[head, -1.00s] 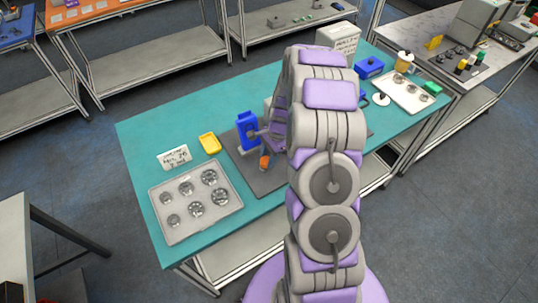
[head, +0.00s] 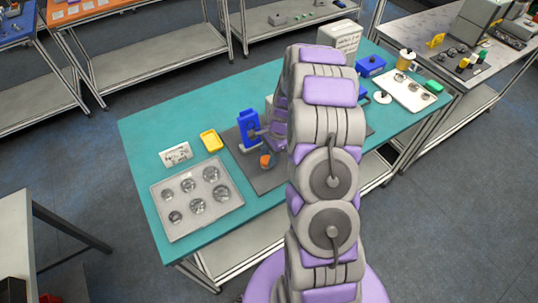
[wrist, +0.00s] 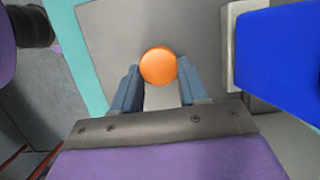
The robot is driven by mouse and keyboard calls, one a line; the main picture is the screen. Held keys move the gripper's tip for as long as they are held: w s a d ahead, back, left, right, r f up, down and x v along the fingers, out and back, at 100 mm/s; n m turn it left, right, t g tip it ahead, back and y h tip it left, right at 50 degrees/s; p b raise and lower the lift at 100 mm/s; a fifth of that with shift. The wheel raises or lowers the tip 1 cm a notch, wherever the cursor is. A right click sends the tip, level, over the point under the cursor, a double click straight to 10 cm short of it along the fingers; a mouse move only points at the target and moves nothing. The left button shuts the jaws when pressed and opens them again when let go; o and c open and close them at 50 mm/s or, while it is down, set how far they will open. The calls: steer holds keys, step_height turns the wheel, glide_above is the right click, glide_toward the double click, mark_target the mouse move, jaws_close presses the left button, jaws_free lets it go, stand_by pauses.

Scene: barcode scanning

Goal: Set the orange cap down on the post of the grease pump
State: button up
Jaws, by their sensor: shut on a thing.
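The orange cap (wrist: 158,66) sits between the fingertips of my gripper (wrist: 159,74) in the wrist view, its round top facing the camera. In the head view the cap (head: 265,161) shows as a small orange spot over the dark grey mat, beside my arm. A blue upright device (head: 248,128) stands on the mat just behind the cap; its blue body (wrist: 280,55) is at the right in the wrist view. I cannot tell for sure that it is the grease pump. No post shows clearly; a pale patch lies below the cap between the fingers.
The mat (head: 237,155) lies on a teal table (head: 140,135). A grey tray of metal parts (head: 160,213), a yellow dish (head: 211,140) and a label card (head: 176,154) are to the left. A white tray (head: 420,100) is at the right, beyond my arm.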

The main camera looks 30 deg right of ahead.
steer(key=shift+f, duration=0.25)
steer(key=o, duration=1.4)
steer(key=shift+o, duration=0.2)
steer(key=shift+r+p, duration=2.1)
steer(key=shift+r, duration=1.7)
